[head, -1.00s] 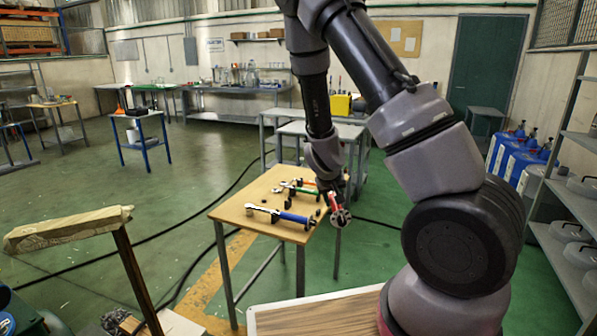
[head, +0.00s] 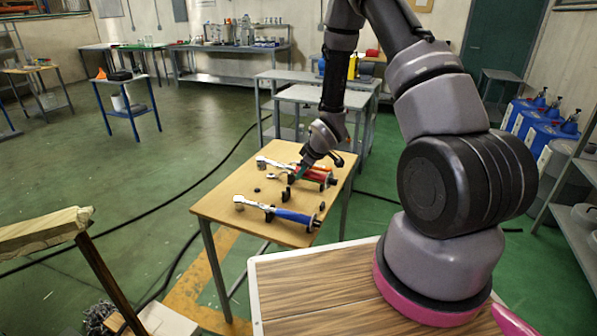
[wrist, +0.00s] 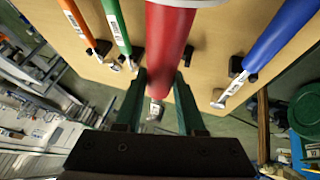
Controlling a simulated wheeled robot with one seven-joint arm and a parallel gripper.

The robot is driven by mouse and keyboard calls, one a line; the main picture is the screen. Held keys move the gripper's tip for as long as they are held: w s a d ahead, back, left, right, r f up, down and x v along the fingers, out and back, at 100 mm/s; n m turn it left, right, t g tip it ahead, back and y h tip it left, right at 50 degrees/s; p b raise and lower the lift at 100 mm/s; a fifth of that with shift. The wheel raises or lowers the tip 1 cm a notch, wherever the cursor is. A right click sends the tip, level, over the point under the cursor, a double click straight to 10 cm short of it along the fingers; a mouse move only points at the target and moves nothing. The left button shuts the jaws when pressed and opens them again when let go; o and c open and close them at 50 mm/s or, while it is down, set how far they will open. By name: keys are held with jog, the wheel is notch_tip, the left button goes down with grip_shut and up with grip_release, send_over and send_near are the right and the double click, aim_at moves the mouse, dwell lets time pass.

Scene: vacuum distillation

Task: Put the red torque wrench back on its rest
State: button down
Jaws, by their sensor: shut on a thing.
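The red torque wrench (wrist: 170,45) is between the two green fingers of my gripper (wrist: 158,108) in the wrist view, with its red handle running up the middle of the picture. In the head view my gripper (head: 301,170) is low over the wooden table (head: 220,204), and the red handle (head: 316,172) shows just right of the fingers. Small black rest blocks (head: 285,194) stand on the table in front of it. A black block (wrist: 187,56) also shows beside the red handle in the wrist view. I cannot tell whether the wrench touches its rest.
A blue-handled wrench (head: 293,216) lies on black supports nearer the front edge. In the wrist view it is on the right (wrist: 280,38); green (wrist: 116,25) and orange (wrist: 77,20) handles are on the left. A grey table (head: 322,95) stands behind.

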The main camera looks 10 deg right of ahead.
jog(key=shift+w+a+n+y, duration=0.3)
jog(key=shift+a+n, duration=0.35)
jog(key=shift+n, duration=0.05)
jog(key=shift+s+d, duration=0.1)
jog(key=shift+f, duration=4.55)
jog(key=shift+c, duration=2.2)
grip_release()
jog(key=shift+s, duration=0.15)
